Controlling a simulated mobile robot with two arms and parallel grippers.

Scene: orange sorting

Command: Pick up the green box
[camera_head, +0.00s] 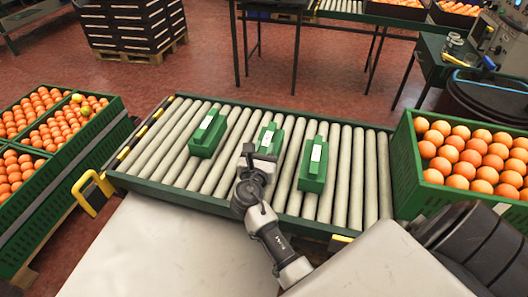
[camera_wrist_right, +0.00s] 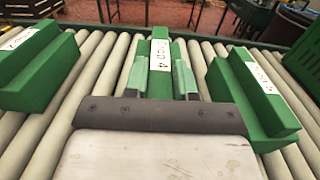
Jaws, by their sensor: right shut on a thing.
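Three green boxes with white labels lie on the roller conveyor (camera_head: 168,163): a left box (camera_head: 203,143), a middle box (camera_head: 271,135) and a right box (camera_head: 313,174). My right gripper (camera_head: 262,155) is at the near end of the middle box and partly hides it. In the right wrist view the two fingers stand on either side of the middle box (camera_wrist_right: 160,86), shut on it. The left box (camera_wrist_right: 35,68) and right box (camera_wrist_right: 245,100) stand apart on both sides there. Any gap under the middle box is hidden. My left gripper is not in view.
A green crate of oranges (camera_head: 405,165) stands at the conveyor's right end. More orange crates (camera_head: 62,165) stand at the left, near a yellow handle (camera_head: 85,190). Bare rollers (camera_head: 368,170) lie right of the boxes. Dark stacked crates (camera_head: 130,25) stand behind.

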